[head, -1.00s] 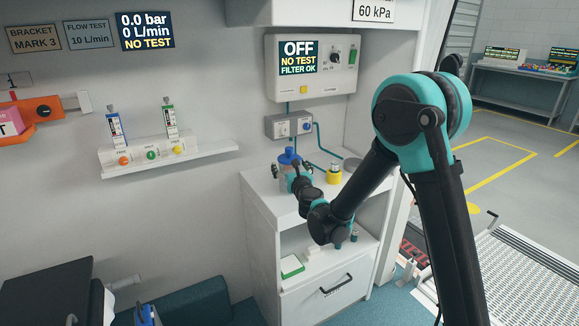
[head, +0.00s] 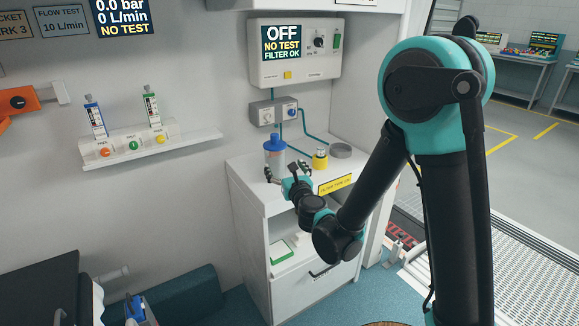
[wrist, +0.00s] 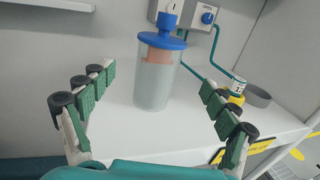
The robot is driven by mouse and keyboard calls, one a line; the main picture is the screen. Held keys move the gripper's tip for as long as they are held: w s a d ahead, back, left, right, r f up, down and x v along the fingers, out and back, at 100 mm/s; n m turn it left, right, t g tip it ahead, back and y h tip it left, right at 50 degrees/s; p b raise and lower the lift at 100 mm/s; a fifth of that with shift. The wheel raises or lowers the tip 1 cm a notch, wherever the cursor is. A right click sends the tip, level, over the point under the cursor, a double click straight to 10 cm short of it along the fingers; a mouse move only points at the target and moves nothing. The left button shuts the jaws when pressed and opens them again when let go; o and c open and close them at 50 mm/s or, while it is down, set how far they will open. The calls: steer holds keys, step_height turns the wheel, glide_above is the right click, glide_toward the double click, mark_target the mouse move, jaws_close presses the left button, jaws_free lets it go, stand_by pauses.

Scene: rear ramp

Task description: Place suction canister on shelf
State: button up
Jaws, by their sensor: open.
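The suction canister (head: 275,158) is a clear cylinder with a blue lid, standing upright on the white cabinet top (head: 247,186). In the wrist view the canister (wrist: 156,85) stands a little beyond the fingertips, centred between them, with a pinkish label near its top. My gripper (head: 284,172) is open and empty in front of the canister, at about the height of the cabinet top. In the wrist view my gripper (wrist: 158,80) has its two green-padded fingers wide apart, touching nothing. The open shelf (head: 287,232) lies below the cabinet top.
A yellow-banded bottle (head: 320,158) and a grey round dish (head: 341,151) stand right of the canister. The suction unit (head: 295,52) and a valve box (head: 274,110) with teal hoses are on the wall behind. A green-and-white box (head: 280,252) lies on the lower shelf.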

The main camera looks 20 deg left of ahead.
steer(key=shift+s+d, duration=0.1)
steer(key=shift+s, duration=0.05)
steer(key=shift+d, duration=0.1)
steer(key=s+d+n+g, duration=0.2)
steer(key=d+n+g, duration=0.2)
steer(key=d+n, duration=1.25)
steer(key=s+d+f+n+g+h, duration=0.2)
steer(key=s+d+f+n+h, duration=0.1)
steer(key=d, duration=0.6)
steer(key=s+d+f+n+g+h, duration=0.2)
steer(key=s+d+f+n+h, duration=0.2)
steer(key=s+d, duration=0.4)
steer(key=s+d+f+n+g+h, duration=0.2)
steer(key=s+d+f+n, duration=0.3)
steer(key=d, duration=0.6)
step_height(320, 180, down, 2)
steer(key=shift+s+d+f+n+g+h, duration=0.1)
steer(key=shift+s+d+n+g+h, duration=0.2)
steer(key=shift+h, duration=0.4)
steer(key=shift+s+a, duration=0.1)
